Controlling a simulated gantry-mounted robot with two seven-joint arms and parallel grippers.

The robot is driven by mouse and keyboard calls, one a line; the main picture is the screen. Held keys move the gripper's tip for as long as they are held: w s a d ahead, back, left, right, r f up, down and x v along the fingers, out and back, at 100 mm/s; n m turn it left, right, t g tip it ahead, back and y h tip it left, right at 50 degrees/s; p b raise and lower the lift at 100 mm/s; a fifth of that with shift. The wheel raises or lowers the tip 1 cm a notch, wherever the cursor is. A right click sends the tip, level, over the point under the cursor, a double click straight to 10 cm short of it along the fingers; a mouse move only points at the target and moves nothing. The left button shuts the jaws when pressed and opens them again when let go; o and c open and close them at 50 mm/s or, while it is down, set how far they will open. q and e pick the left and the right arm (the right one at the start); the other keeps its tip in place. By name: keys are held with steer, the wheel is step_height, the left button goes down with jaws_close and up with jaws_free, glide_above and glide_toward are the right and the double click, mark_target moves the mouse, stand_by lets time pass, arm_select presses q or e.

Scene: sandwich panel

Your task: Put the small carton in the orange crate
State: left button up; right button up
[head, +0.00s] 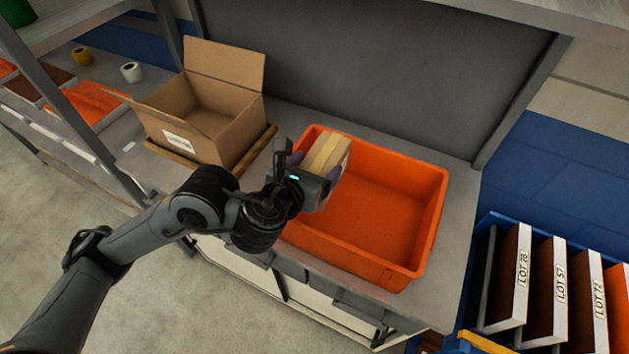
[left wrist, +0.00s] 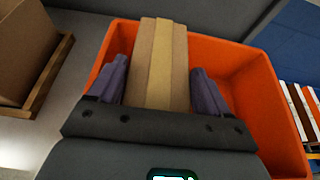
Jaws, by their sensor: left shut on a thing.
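The small carton (head: 327,152) is a tan box with a paler strip of tape along its top. My left gripper (head: 312,168) is shut on it, with a finger on each side. The carton also shows between the purple-grey fingers in the left wrist view (left wrist: 160,62). The orange crate (head: 433,205) stands on the bench, open and empty where I can see inside. The carton is over the left part of the crate; I cannot tell whether it touches the crate floor. The crate's rim also shows in the left wrist view (left wrist: 252,52). My right gripper is not in view.
A large open cardboard box (head: 180,112) stands on a wooden tray (head: 262,139) left of the crate. A blue bin with several lot-marked panels (head: 507,275) is at the lower right. A grey back panel (head: 400,70) rises behind the bench. The crate's right half is clear.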

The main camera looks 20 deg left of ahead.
arm_select(q)
steer(key=shift+f+b, duration=1.3)
steer(key=shift+f, duration=0.45)
steer(key=shift+f+b, duration=0.6)
steer(key=o, duration=1.4)
steer(key=shift+f, duration=0.1)
